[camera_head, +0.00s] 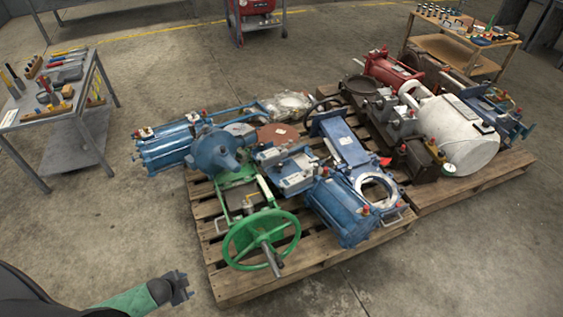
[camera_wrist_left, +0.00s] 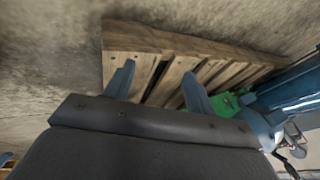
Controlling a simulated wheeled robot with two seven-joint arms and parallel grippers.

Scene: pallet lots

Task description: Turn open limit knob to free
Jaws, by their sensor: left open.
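My left gripper (camera_head: 178,285) is at the lower left of the head view, over bare floor, apart from the pallet. In the left wrist view its two fingers (camera_wrist_left: 158,88) are spread with nothing between them, and pallet boards show beyond. The open limit knob cannot be made out for certain. Several small red knobs or caps sit on the blue actuators; one red cap (camera_head: 366,210) is on the front blue cylinder (camera_head: 337,212). A green handwheel (camera_head: 237,257) stands at the pallet's near left. My right gripper is not in view.
The near wooden pallet (camera_head: 235,288) is crowded with blue valves and actuators. A second pallet (camera_head: 470,183) at the right holds a white tank (camera_head: 455,130) and red equipment. A tool table (camera_head: 85,95) stands at left, a wooden cart (camera_head: 450,50) at back.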

